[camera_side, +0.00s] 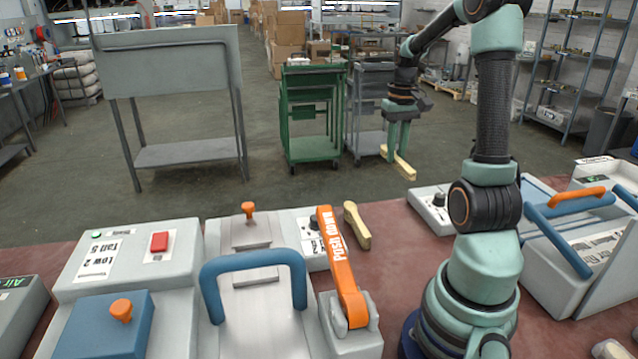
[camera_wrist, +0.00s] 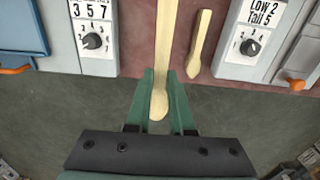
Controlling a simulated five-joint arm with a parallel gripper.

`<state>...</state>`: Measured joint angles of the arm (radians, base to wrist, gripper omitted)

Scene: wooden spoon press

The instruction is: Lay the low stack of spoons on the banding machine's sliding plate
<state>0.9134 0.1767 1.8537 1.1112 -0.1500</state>
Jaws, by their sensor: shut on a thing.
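My gripper (camera_side: 401,133) is shut on a pale wooden spoon piece (camera_side: 403,166), high beyond the table's far edge. In the wrist view the green fingers (camera_wrist: 161,100) close around its rounded end (camera_wrist: 159,104); its long part runs out the top of the picture. I cannot tell how many spoons it holds. Another wooden spoon piece (camera_side: 358,226) lies on the table right of the orange lever; it also shows in the wrist view (camera_wrist: 199,44). The centre machine has a bare metal plate (camera_side: 262,318) under a blue handle (camera_side: 253,262). I cannot tell whether this plate slides.
The orange "Push down" lever (camera_side: 341,262) stands raised beside the plate. A dial box (camera_side: 428,211) and another blue-handled machine (camera_side: 545,245) stand to the right. A control box with a red button (camera_side: 159,242) is at left. Reddish tabletop (camera_side: 395,250) is free mid-table.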

